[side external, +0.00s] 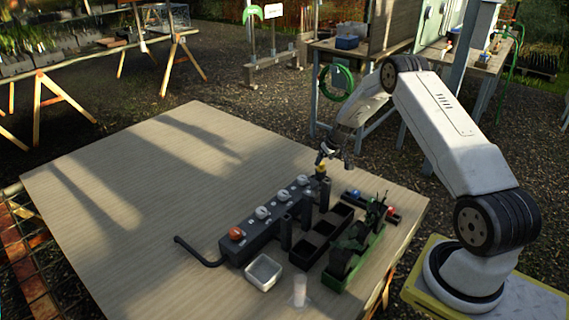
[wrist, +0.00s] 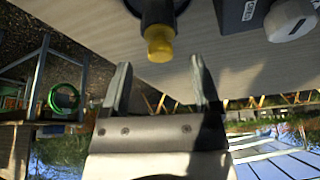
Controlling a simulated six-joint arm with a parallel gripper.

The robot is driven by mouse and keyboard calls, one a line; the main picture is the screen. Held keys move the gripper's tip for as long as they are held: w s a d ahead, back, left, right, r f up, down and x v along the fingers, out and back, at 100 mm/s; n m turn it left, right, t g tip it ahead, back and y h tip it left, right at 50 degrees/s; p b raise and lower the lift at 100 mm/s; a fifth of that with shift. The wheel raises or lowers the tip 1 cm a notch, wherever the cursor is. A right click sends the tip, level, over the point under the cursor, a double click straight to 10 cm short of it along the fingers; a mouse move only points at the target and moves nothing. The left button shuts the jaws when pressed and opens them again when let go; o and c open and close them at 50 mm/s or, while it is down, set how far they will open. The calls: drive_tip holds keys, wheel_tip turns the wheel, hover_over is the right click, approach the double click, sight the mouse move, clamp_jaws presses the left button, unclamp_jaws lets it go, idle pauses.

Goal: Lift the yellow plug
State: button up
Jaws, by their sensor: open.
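The yellow plug (side external: 321,170) stands at the far end of the dark strip on the wooden table, just under my gripper (side external: 327,153). In the wrist view the yellow plug (wrist: 159,44) is a yellow cylindrical end on a dark round body, near the top centre. My gripper (wrist: 160,78) has its two dark fingers spread apart, with the plug's yellow end beyond the tips and roughly between their lines. Nothing is held. In the side view the fingers are small, and I cannot tell whether they touch the plug.
The dark strip (side external: 262,232) carries several pale knobs and an orange-red one (side external: 236,233). Close by are a black compartment tray (side external: 303,264), a green tray (side external: 340,283), a small dark tray with blue and red pieces, a white dish (side external: 263,272) and a clear cylinder (side external: 299,291). The table's left side is clear.

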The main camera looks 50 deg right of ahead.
sight(322, 163)
drive_tip(key=shift+x, duration=1.55)
clamp_jaws()
drive_tip(key=shift+r, duration=0.15)
drive_tip(key=shift+r, duration=0.75)
drive_tip(key=s+a+r, duration=0.7)
drive_tip(key=s+r, duration=0.4)
drive_tip(key=s, duration=0.1)
